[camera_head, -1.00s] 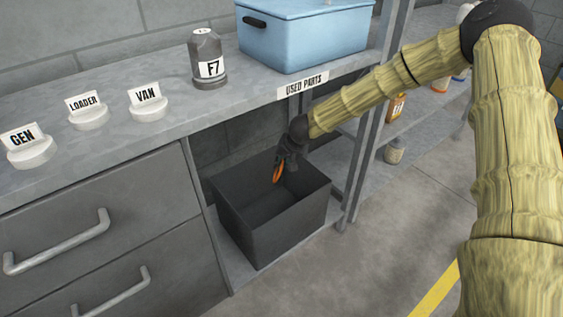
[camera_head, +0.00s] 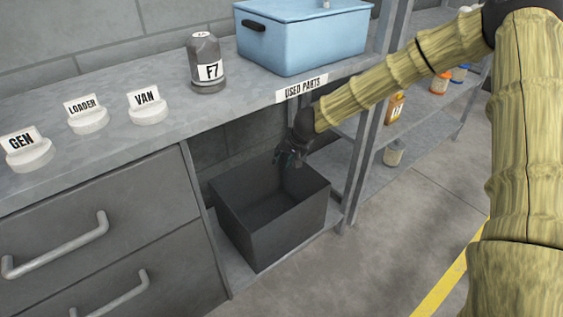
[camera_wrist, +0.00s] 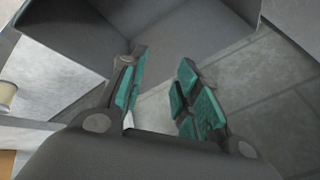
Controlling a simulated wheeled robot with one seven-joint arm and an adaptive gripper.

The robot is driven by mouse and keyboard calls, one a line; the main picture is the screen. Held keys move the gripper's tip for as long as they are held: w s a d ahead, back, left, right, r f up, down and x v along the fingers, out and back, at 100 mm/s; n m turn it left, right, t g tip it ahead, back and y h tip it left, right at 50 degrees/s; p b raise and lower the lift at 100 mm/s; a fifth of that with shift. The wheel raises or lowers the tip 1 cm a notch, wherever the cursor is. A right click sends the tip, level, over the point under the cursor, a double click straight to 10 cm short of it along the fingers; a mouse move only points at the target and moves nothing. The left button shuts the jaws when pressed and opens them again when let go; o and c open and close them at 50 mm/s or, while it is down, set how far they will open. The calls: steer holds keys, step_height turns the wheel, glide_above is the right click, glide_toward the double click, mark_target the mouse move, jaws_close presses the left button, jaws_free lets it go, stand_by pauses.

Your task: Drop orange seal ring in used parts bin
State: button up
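The used parts bin (camera_head: 283,231) is a dark grey open box on the low shelf under the bench, below the "USED PARTS" label (camera_head: 302,88). My gripper (camera_head: 289,159) is over the back part of the bin's opening, at about rim height or a little above it. In the wrist view my gripper (camera_wrist: 163,64) has its two teal-padded fingers apart with nothing between them. The grey bin wall (camera_wrist: 185,25) shows beyond them. The orange seal ring is not visible in either view now; part of the bin's floor is hidden by its front wall.
A blue lidded tub (camera_head: 303,38), a grey F7 bottle (camera_head: 206,65) and the GEN (camera_head: 30,155), LOADER (camera_head: 88,117) and VAN (camera_head: 148,108) label holders stand on the bench. A metal post (camera_head: 366,150) and shelves with bottles are right of the bin.

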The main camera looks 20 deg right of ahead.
steer(key=v, duration=0.7)
stand_by(1.1)
steer(key=s+f+n+g+h, duration=0.3)
steer(key=s+f, duration=2)
steer(key=f, duration=0.2)
steer(key=s+a+f+n+g, duration=0.15)
steer(key=s+f, duration=0.35)
steer(key=s, duration=0.8)
steer(key=s+a+f+g+y, duration=0.1)
steer(key=s+a+f, duration=0.1)
steer(key=s, duration=0.8)
step_height(320, 180, up, 25)
steer(key=p, duration=2.5)
steer(key=shift+n, duration=0.45)
steer(key=shift+w+a, duration=0.2)
